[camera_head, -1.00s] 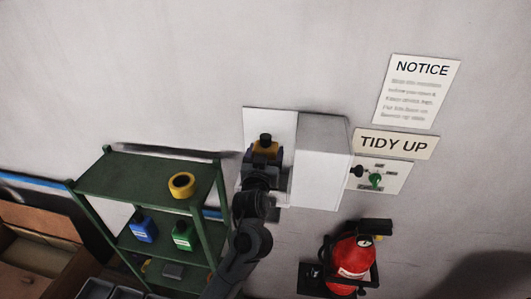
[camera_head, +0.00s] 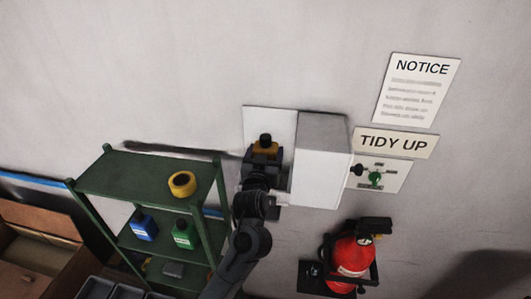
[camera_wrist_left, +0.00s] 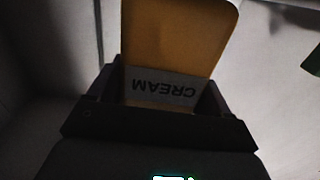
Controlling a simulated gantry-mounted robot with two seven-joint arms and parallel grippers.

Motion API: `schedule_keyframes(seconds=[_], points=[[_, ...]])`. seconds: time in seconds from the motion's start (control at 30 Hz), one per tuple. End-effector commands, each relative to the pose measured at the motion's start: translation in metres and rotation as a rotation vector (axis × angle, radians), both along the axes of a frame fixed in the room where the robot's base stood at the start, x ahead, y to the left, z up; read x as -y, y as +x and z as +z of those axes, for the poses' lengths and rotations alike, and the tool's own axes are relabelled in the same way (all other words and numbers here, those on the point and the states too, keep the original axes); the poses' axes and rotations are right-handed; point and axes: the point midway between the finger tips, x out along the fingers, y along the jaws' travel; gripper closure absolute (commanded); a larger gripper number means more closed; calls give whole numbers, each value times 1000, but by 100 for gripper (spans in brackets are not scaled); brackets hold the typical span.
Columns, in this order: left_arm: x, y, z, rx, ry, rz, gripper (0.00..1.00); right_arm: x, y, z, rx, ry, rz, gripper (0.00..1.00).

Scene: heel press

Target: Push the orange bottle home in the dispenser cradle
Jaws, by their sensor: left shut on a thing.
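The orange bottle (camera_head: 265,148) with a black cap is up at the white wall plate (camera_head: 257,118), just left of the white dispenser box (camera_head: 316,175). My left gripper (camera_head: 263,158) is shut on it from below and in front. In the left wrist view the orange bottle (camera_wrist_left: 180,40) stands between the two dark fingers, and its CREAM label reads upside down. The cradle is hidden behind my gripper and the bottle, so I cannot tell how far in the bottle sits. My right gripper is not in view.
A green shelf rack (camera_head: 140,175) stands at left with a yellow roll (camera_head: 182,184), a blue bottle (camera_head: 143,228) and a green bottle (camera_head: 184,234). A switch panel (camera_head: 384,175) is right of the box. A red extinguisher (camera_head: 350,257) hangs below.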

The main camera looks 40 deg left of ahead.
Motion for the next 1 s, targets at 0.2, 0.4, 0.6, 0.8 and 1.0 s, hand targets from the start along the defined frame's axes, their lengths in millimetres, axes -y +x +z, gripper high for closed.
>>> schedule_keyframes(seconds=[0.2,0.4,0.6,0.8,1.0], points=[[0,0,1,3,1,0,57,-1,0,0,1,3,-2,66],[0,0,-5,3,1,0,57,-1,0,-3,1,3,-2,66],[0,0,-12,3,1,0,57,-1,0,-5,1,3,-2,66],[0,0,-13,3,1,0,57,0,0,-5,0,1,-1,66],[0,0,-13,4,1,0,57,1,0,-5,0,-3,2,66]])
